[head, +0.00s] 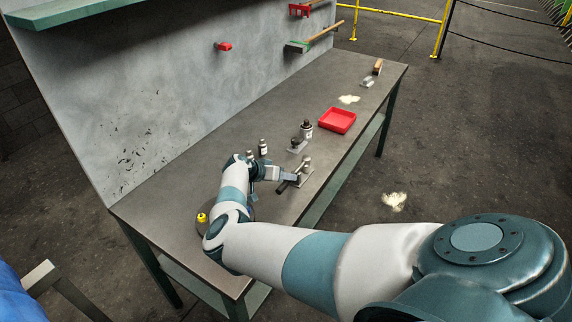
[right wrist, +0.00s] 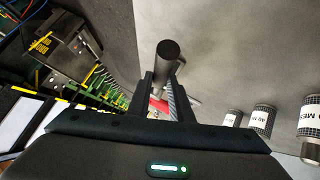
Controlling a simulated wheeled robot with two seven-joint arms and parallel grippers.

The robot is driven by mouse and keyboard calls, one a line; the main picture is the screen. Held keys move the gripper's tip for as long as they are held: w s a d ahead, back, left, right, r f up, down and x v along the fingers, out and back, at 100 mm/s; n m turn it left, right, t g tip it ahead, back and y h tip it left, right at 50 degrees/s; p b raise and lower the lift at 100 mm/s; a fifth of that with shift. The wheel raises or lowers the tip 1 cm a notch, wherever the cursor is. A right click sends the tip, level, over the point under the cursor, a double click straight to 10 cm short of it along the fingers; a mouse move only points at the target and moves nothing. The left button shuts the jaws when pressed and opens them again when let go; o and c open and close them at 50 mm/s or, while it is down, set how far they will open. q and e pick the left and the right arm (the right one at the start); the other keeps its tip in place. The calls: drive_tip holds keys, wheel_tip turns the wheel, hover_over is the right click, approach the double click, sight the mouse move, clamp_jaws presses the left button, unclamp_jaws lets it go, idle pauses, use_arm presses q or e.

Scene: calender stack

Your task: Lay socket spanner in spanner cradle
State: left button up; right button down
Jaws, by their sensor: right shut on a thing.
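My right gripper (head: 291,178) is over the workbench, seen from the side in the head view. In the right wrist view its fingers (right wrist: 162,88) are closed on the socket spanner (right wrist: 168,51), whose round dark end faces the camera. In the head view the spanner's dark bar (head: 282,188) shows just beside the fingers. A small grey fixture with a metal post (head: 307,161), which looks like the spanner cradle, stands right at the gripper. The gripper partly hides it, and I cannot tell whether the spanner touches it. My left gripper is out of view.
Behind the gripper stand a plate with a dark knob (head: 296,147) and small labelled bottles (head: 262,148), (head: 306,130). A red tray (head: 338,120) lies further along the workbench (head: 235,130). A yellow object (head: 201,217) is near my forearm. The wall panel (head: 150,100) borders the bench.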

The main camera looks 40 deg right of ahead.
drive_tip(key=shift+f, duration=0.25)
idle(0.4)
drive_tip(key=c, duration=0.9)
unclamp_jaws()
drive_tip(key=shift+f, duration=0.1)
drive_tip(key=shift+a+r, duration=0.15)
drive_tip(key=shift+r, duration=0.05)
drive_tip(key=shift+p+v, duration=0.75)
drive_tip(key=shift+v, duration=3.1)
